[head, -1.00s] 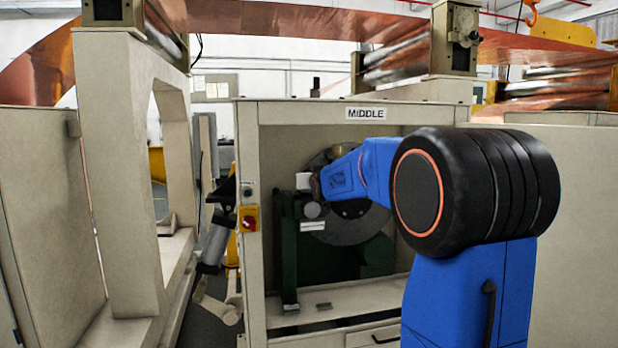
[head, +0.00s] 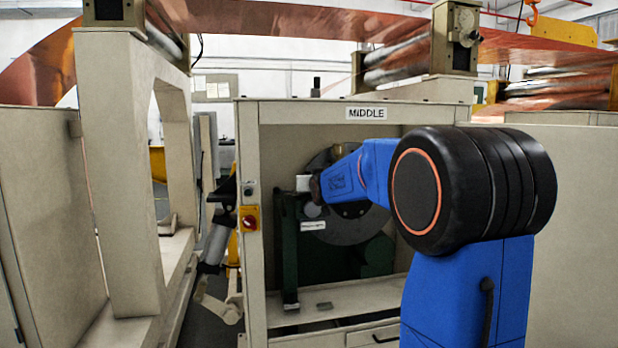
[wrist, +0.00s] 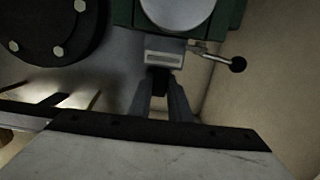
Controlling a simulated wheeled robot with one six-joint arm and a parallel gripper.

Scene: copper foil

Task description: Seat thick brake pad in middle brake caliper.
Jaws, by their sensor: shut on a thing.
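The middle brake caliper (head: 287,207) is a green body with a round silver cylinder, beside a grey disc (head: 350,228) in the bay labelled MIDDLE. The caliper also shows at the top of the wrist view (wrist: 207,14). My gripper (wrist: 161,84) points up the wrist view at the caliper's pale slotted block (wrist: 165,58), just below the cylinder. It is shut on a small dark piece, which I take to be the thick brake pad (wrist: 159,73). The pad is mostly hidden by the fingers. I cannot tell whether it is inside the caliper or just at it.
A lever with a black knob (wrist: 237,64) sticks out right of the caliper. A dark bolted hub (wrist: 50,28) is at upper left in the wrist view. The bay's side walls and shelf (head: 340,302) enclose the space. A red switch (head: 249,218) is on the left post.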

